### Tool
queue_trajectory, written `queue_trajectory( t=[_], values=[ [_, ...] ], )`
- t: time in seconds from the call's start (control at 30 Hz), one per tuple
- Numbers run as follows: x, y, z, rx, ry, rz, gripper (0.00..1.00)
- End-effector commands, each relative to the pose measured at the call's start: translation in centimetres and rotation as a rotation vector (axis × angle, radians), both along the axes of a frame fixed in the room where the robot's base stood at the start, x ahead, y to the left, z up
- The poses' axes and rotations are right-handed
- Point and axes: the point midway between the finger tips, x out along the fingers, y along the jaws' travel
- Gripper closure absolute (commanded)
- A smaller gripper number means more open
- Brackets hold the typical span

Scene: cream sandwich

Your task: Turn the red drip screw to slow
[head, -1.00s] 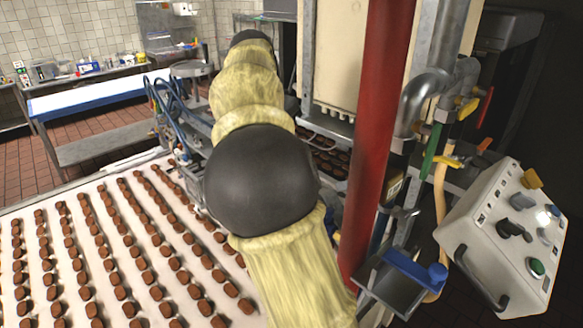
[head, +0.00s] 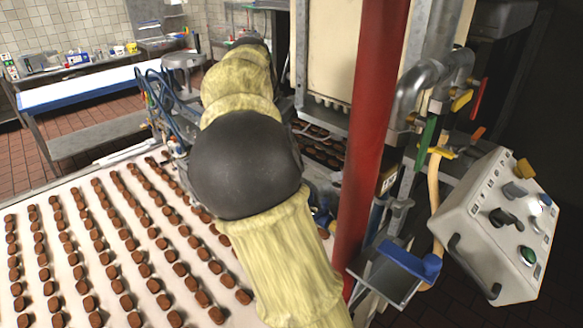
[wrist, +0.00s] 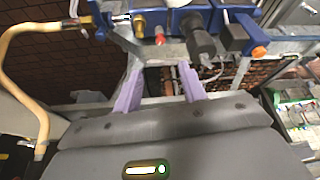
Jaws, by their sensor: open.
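In the wrist view a small red knob (wrist: 160,37), which looks like the red drip screw, hangs below a blue valve block (wrist: 185,20) with brass fittings. My gripper (wrist: 159,68) is open, its two purple fingers spread and pointing toward the block. The red knob is just beyond the fingertips, roughly in line with the gap between them, and apart from them. Nothing shows between the fingers. I cannot read any slow mark or the screw's setting. In the head view my arm hides the gripper, and I cannot make out the screw.
In the wrist view a dark cylinder (wrist: 201,44) and an orange knob (wrist: 259,51) sit right of the red knob. A cream hose (wrist: 15,50) curves at left. In the head view a red pipe (head: 372,120) and a control box (head: 497,228) stand right of my arm.

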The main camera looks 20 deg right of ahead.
Motion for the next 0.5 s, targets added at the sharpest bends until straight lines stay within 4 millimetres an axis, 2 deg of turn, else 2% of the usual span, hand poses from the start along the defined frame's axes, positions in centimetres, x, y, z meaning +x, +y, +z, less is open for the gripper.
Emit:
queue_trajectory(
  t=[0.5],
  values=[
    [1.9,-3.1,-8.3,-0.001,0.005,-0.002,0.59]
  ],
)
